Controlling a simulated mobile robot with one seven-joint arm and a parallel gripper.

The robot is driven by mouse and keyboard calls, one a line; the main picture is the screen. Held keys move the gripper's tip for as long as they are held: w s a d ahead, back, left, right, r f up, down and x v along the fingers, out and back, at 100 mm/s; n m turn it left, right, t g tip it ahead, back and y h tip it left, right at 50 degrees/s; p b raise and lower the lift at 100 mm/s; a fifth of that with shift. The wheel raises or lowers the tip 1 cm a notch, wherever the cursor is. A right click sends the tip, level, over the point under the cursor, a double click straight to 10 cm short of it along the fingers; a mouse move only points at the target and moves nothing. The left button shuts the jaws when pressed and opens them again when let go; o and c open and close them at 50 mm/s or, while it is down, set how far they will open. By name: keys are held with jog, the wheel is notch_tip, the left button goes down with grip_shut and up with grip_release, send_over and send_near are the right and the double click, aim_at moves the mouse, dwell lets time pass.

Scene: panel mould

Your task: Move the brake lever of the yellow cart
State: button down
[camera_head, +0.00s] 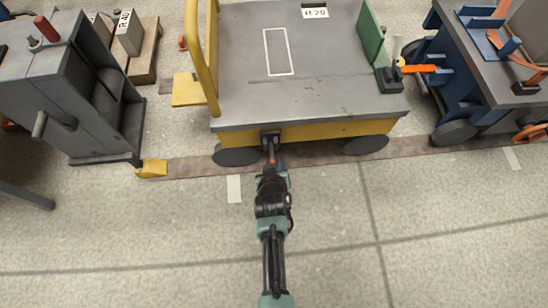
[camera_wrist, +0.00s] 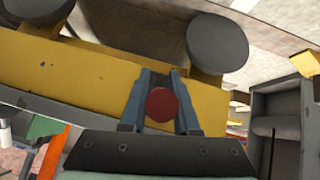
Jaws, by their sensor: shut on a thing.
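The yellow cart (camera_head: 235,75) stands in the middle of the head view, with a grey deck, a yellow front edge and dark wheels below. Its brake lever (camera_head: 271,148) sticks out from a dark bracket on the front edge. In the wrist view the lever's round red knob (camera_wrist: 161,104) lies between the two jaws. My gripper (camera_head: 271,172) reaches the lever from the front, and its fingers show in the wrist view (camera_wrist: 160,100). It is shut on the lever's knob. The gripper hides part of the lever in the head view.
A grey cabinet (camera_head: 60,95) with a red-topped knob stands at left, with a yellow block (camera_head: 152,168) by its foot. A blue cart (camera_head: 480,85) stands at right. A brown strip (camera_head: 200,163) runs along the floor. The floor in front is clear.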

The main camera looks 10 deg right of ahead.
jog(key=shift+w+r+g+p, duration=0.15)
jog(key=shift+r+g+p, duration=0.8)
jog(key=shift+g+p, duration=0.65)
jog(key=c, duration=0.6)
grip_release()
jog(key=shift+c, duration=0.2)
jog(key=p+v, duration=0.8)
jog(key=v, duration=0.5)
jog(key=shift+p, duration=0.4)
jog(key=shift+w, duration=0.1)
